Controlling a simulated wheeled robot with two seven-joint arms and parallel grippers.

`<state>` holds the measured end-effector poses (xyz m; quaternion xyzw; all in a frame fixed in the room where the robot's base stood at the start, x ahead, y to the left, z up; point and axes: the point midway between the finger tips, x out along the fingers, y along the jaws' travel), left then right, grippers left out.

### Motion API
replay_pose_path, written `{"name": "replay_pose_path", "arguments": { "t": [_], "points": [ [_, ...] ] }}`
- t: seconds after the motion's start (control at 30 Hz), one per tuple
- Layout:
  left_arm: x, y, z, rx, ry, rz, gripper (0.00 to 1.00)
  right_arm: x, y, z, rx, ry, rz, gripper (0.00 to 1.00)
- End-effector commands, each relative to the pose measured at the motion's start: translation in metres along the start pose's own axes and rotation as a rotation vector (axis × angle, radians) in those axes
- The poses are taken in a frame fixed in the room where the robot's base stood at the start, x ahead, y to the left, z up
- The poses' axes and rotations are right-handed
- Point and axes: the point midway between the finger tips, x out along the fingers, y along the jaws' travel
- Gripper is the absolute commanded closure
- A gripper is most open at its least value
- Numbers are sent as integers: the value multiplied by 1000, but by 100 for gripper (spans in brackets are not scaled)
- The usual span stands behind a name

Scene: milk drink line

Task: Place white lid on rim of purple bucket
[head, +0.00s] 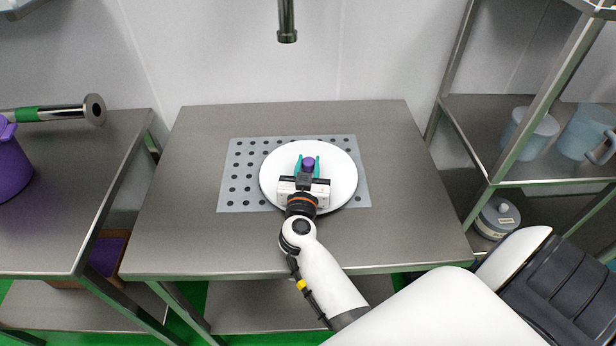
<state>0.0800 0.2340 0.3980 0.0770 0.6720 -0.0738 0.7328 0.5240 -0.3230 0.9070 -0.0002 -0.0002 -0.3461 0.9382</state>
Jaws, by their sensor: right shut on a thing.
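The white lid (341,174) is a round disc with a purple knob (308,163) at its middle. It is over the grey perforated mat on the middle table; I cannot tell whether it rests there or is slightly raised. My right gripper (307,164) reaches in from the front, with its teal fingers shut on the purple knob. It hides part of the lid's near side. The purple bucket (10,166) stands on the left table, cut off by the picture's left edge. My left gripper is not in view.
The perforated mat (240,182) lies on the steel middle table (200,235), otherwise clear. A gap separates it from the left table (78,200). A horizontal pipe (60,112) juts in above the left table. A spout (287,22) hangs overhead. Shelves at right hold translucent jugs (535,135).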

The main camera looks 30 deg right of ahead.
Motion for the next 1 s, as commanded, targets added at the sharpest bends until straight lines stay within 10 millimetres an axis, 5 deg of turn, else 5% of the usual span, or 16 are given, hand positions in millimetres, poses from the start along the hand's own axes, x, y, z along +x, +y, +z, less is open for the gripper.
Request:
{"name": "replay_pose_path", "arguments": {
  "t": [0.27, 0.7, 1.0],
  "points": [
    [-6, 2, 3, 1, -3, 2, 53, 0, 0, 10, 2, 0, 0, 100],
    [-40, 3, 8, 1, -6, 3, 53, 0, 0, 91, 2, -2, -1, 100],
    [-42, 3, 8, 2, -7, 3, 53, -4, -1, 102, -1, -1, 16, 100]
  ]
}}
